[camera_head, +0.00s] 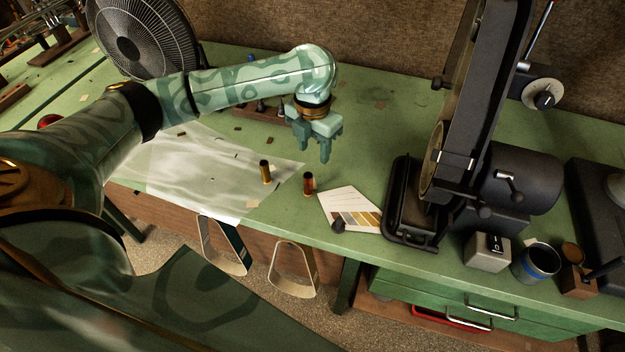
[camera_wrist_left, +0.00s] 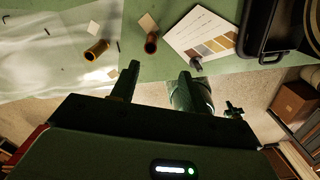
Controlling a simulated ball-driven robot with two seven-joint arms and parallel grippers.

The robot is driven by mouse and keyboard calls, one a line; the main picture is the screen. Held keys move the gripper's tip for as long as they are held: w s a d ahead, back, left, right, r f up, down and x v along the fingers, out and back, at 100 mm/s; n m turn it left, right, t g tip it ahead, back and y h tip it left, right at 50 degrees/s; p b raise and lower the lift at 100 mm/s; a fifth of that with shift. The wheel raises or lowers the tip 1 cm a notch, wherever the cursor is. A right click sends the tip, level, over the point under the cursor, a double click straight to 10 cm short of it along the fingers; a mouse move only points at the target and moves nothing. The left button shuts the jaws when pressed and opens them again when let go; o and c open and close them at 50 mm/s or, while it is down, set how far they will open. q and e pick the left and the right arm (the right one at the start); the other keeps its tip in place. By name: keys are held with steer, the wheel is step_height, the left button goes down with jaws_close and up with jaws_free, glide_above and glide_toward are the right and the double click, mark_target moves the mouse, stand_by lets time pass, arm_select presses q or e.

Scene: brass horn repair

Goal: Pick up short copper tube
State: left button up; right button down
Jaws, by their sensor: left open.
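A short reddish copper tube (camera_head: 308,184) stands upright on the green bench, left of a printed colour card. It also shows in the left wrist view (camera_wrist_left: 151,43), at the top, beyond the gap between my fingers. A yellower brass tube (camera_head: 265,172) stands a little to its left on a clear plastic sheet; the left wrist view shows it too (camera_wrist_left: 97,50). My left gripper (camera_head: 322,152) is open and empty. It hangs above the bench, behind and slightly right of the copper tube, and is apart from it. My right gripper is not in view.
The colour card (camera_head: 347,205) lies right of the copper tube, with a small dark object on its edge. A black belt grinder (camera_head: 455,160) stands further right. A fan (camera_head: 140,35) stands at the back left. The bench's front edge runs close before the tubes.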

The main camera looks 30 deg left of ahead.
arm_select(q)
steer(key=a, duration=0.1)
steer(key=b, duration=0.4)
glide_toward(308, 184)
steer(key=shift+m, duration=0.4)
steer(key=f, duration=0.4)
steer(key=w+f, duration=0.1)
steer(key=f, duration=0.1)
steer(key=shift+w+f, duration=0.1)
steer(key=shift+f, duration=0.1)
steer(key=f, duration=0.1)
steer(key=f+b, duration=0.1)
steer(key=f, duration=0.3)
steer(key=shift+a+f, duration=0.1)
steer(key=shift+a, duration=0.15)
jaws_close()
